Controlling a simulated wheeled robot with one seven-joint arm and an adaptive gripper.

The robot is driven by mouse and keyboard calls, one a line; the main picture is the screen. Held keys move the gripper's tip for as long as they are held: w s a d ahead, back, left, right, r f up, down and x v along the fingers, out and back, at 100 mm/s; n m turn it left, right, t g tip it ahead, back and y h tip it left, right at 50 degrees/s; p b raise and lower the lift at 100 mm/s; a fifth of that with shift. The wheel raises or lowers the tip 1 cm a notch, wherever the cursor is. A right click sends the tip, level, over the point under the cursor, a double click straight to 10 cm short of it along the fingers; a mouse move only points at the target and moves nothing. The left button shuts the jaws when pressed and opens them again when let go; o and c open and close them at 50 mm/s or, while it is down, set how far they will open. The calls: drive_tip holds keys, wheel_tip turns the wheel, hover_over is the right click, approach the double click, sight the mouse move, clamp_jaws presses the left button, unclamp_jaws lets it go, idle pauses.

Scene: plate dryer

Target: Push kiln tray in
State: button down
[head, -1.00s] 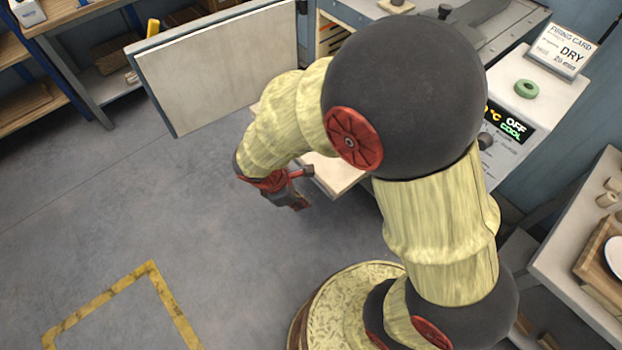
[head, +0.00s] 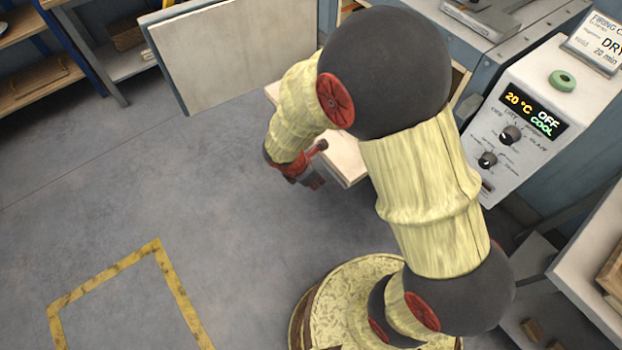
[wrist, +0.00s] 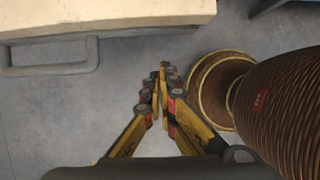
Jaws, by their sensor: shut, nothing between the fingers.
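The kiln tray (head: 346,160) is a pale slab jutting out of the kiln's front in the head view, partly hidden behind my arm. In the wrist view the tray (wrist: 110,14) fills the top left, with a grey bar handle (wrist: 50,70) along its front edge. My gripper (head: 317,182) is in front of the tray in the head view, pointing down. In the wrist view my gripper (wrist: 163,88) is shut and empty, to the right of the handle and apart from it. The kiln opening is mostly hidden by my arm.
The kiln door (head: 235,50) stands open to the left of the tray. A control box (head: 540,110) reading 20 °C, OFF and COOL, with a green ring (head: 562,80) on top, is at the right. A bench (head: 590,260) stands lower right. The floor at left is clear.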

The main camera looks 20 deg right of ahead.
drive_tip(key=shift+w+d+f+b, duration=0.2)
drive_tip(key=shift+w+d, duration=0.1)
drive_tip(key=shift+d, duration=0.7)
drive_tip(key=shift+w+d+f+b, duration=0.1)
drive_tip(key=shift+w+d+b, duration=0.15)
drive_tip(key=shift+d, duration=0.75)
